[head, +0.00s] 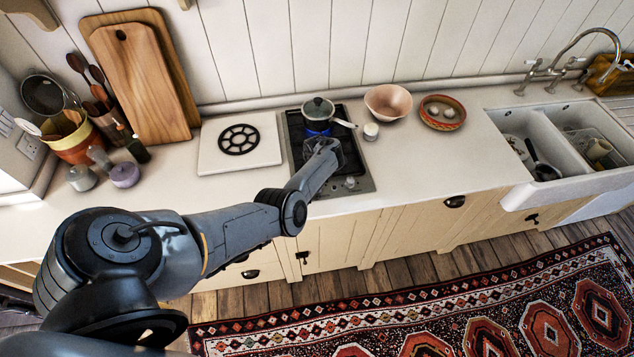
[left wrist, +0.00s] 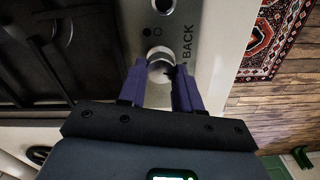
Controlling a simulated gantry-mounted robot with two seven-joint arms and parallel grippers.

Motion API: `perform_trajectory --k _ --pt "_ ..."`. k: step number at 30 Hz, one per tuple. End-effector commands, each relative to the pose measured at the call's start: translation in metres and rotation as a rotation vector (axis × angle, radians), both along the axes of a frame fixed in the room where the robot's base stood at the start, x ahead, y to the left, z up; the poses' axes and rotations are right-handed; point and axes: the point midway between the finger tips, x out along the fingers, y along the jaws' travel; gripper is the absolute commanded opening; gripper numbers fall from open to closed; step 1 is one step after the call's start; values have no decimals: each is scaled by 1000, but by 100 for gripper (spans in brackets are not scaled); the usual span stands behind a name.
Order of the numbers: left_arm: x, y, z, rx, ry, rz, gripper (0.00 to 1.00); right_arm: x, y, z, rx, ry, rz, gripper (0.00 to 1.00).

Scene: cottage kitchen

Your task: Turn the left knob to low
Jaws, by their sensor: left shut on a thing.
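The gas hob (head: 358,160) is set in the white counter, with its knobs along the front edge. One knob (head: 350,183) shows in the head view, right of my arm; the left knob is hidden there behind my arm. In the left wrist view my left gripper (left wrist: 160,84) has its two purple fingers closed around a silver knob (left wrist: 159,60) beside the word BACK. A second knob (left wrist: 163,6) is at the top edge, free of the fingers. The turn of the held knob is hard to read. My right gripper is not in view.
A lidded pot (head: 318,109) stands on the back burner over a blue glow, its pale handle pointing right. A small white jar (head: 370,131), a pink bowl (head: 388,102) and a patterned bowl (head: 442,112) stand to the right. A white board (head: 215,160) lies to the left.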

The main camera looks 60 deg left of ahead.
Motion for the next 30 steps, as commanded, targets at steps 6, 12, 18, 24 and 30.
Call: perform_trajectory --k 6,12,18,24,30 --pt "0 0 0 0 0 0 53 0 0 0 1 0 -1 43" --pt "0 0 0 0 0 -1 59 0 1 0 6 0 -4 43" --pt "0 0 4 0 0 -1 59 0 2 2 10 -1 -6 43" --pt "1 0 27 2 -1 0 59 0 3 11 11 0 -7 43" --pt "1 1 63 2 -2 0 59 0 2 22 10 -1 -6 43"
